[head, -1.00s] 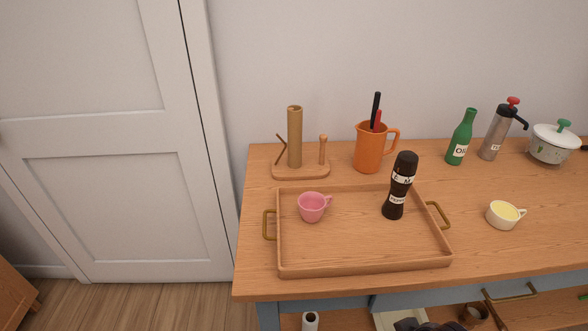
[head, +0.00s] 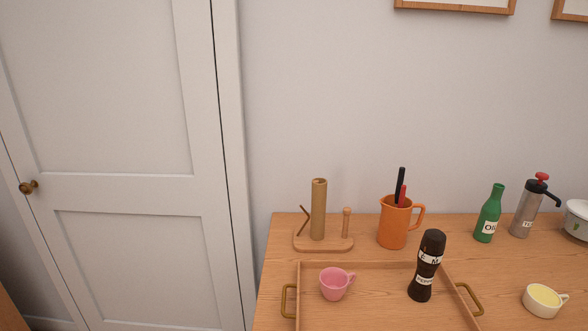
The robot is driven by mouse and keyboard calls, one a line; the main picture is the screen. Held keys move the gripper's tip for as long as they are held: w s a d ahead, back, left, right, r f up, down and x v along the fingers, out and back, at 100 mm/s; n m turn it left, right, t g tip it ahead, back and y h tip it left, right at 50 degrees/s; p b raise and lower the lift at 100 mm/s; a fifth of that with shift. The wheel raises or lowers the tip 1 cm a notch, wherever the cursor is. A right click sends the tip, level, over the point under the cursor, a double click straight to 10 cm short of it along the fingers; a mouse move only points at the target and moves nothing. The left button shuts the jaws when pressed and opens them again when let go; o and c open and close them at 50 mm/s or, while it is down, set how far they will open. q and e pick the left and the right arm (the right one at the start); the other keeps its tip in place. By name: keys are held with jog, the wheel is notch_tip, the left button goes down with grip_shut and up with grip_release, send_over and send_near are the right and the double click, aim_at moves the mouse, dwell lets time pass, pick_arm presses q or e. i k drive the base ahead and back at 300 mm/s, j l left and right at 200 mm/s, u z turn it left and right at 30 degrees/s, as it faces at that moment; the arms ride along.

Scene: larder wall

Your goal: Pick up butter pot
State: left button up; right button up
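The likely butter pot is a small white cup-shaped pot (head: 543,300) with a handle on its right and pale yellow contents. It stands upright on the wooden counter at the lower right of the head view, to the right of the tray. No label shows on it. Neither of my grippers is in view.
A wooden tray (head: 384,265) with brass handles holds a pink cup (head: 335,284) and a dark pepper mill (head: 427,266). Behind stand a paper-roll holder (head: 319,215), orange jug (head: 393,224), green oil bottle (head: 489,215), metal flask (head: 527,210) and white pot (head: 577,219).

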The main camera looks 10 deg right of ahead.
aim_at(542, 300)
jog(key=k+l+z, duration=0.15)
jog(key=l+z, duration=0.15)
jog(key=z, duration=0.2)
jog(key=l+z, duration=0.3)
jog(key=z, duration=0.2)
jog(key=l+z, duration=0.5)
jog(key=k+j, duration=0.05)
jog(key=j, duration=0.05)
